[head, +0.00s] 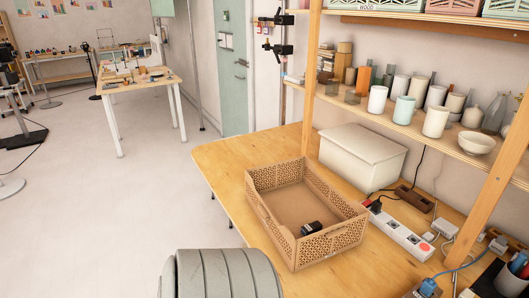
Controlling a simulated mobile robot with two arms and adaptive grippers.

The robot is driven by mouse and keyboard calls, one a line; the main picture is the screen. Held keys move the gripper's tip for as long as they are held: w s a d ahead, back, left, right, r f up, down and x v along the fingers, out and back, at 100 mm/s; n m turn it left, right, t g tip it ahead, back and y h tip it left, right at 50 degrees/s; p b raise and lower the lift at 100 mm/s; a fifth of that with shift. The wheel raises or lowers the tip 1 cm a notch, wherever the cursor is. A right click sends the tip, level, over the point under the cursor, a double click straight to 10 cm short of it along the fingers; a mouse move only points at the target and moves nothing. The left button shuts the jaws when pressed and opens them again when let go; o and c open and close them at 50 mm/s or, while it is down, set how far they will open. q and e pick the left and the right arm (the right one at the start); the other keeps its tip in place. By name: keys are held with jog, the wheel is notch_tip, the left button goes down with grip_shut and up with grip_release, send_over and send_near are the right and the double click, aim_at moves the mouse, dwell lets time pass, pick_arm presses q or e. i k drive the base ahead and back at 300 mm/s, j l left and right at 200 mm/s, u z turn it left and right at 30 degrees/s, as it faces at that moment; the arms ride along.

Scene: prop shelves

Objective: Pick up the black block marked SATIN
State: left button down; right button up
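The crate has perforated walls and stands on the wooden worktop. Neither of my grippers is in the head view.
A white lidded box (361,158) stands behind the crate. A white power strip (402,236) and cables lie to its right. A wooden shelf (440,132) with cups and bottles hangs above, with upright posts. The worktop (222,172) is clear left of the crate.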

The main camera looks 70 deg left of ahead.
aim_at(312, 227)
jog(key=u, duration=1.85)
jog(key=k+j+u, duration=0.1)
jog(key=k+j, duration=0.05)
